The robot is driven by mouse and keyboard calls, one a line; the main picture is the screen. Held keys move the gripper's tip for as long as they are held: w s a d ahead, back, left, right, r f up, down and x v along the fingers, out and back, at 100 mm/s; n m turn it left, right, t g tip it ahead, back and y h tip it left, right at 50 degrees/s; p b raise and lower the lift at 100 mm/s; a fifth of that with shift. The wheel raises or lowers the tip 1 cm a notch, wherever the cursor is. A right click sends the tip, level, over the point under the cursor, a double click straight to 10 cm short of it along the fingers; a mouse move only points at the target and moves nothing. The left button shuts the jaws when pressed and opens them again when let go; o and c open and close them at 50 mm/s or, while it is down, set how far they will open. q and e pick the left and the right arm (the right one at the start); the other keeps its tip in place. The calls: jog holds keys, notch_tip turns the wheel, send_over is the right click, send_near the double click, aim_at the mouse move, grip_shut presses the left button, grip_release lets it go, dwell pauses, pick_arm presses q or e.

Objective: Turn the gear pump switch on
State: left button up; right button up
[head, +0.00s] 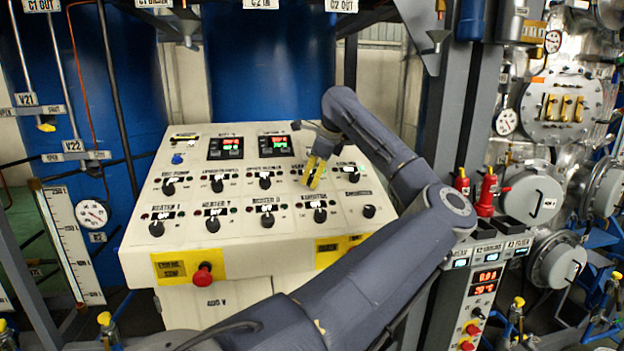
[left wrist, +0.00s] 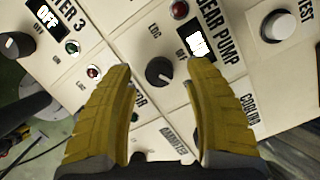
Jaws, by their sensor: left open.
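The gear pump switch (left wrist: 160,72) is a round black knob on the pale control panel, beside the printed "GEAR PUMP" label (left wrist: 217,33). A small bright display (left wrist: 200,45) sits by that label, its text too blurred to read. My left gripper (left wrist: 156,72) is open, with its yellow fingers on either side of the knob and nothing held. I cannot tell whether the fingers touch it. In the head view my left gripper (head: 315,173) is at the upper right of the control panel (head: 235,255), where it hides the switch. My right gripper is not in view.
Other black knobs stand close by, such as one in the lower row (head: 320,214). A white TEST button (left wrist: 278,27) is right of the switch in the wrist view. A red emergency button (head: 202,276) is on the panel's front. A grey column (head: 468,110) rises right of the panel.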

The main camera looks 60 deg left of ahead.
pick_arm(q)
jog(key=v, duration=1)
